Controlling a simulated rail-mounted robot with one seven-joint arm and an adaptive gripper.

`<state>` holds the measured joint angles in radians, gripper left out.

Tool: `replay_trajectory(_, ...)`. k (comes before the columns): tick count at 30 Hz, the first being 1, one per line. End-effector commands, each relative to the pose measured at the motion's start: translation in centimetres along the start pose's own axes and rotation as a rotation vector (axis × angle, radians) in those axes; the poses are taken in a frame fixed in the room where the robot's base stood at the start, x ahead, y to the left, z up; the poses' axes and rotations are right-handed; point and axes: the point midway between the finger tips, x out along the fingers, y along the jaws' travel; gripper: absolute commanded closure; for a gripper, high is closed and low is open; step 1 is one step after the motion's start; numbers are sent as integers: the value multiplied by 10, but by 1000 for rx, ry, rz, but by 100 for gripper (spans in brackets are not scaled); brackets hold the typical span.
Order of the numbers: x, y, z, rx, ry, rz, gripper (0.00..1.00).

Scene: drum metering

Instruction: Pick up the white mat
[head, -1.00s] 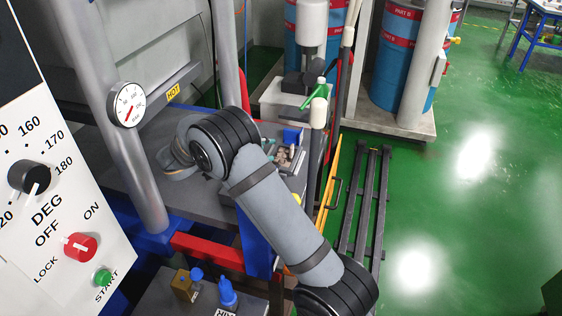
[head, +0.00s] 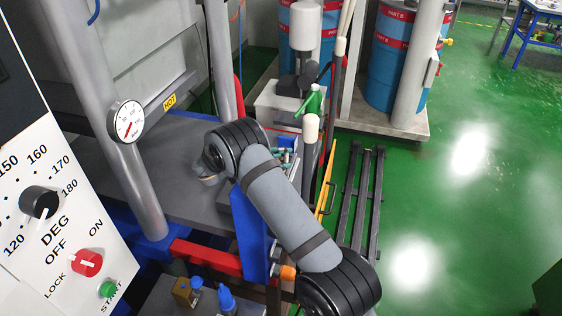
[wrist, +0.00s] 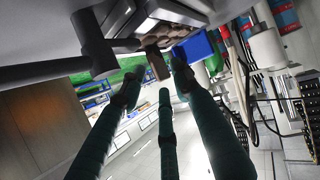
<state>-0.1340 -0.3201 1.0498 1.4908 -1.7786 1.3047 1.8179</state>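I cannot make out a white mat in either view. In the wrist view the dark teal fingers of my gripper (wrist: 157,92) stand apart, with nothing seen held between them. A brown block (wrist: 157,64) shows just beyond the fingertips; I cannot tell how far off it is.
A control panel (head: 55,235) stands at the left. A round gauge (head: 126,122) sits on a steel column beside the table. A red bar (head: 205,257) runs along the front. Blue drums (head: 392,70) stand behind; green floor (head: 455,190) is open at the right.

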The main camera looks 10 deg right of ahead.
Motion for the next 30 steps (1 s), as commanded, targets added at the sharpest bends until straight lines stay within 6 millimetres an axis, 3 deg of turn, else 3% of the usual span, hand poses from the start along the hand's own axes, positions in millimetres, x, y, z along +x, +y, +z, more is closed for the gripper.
replay_trajectory(3,0,0,0,0,0,0,69)
replay_trajectory(19,0,0,0,-1,0,0,100)
replay_trajectory(30,0,0,0,0,1,-1,100)
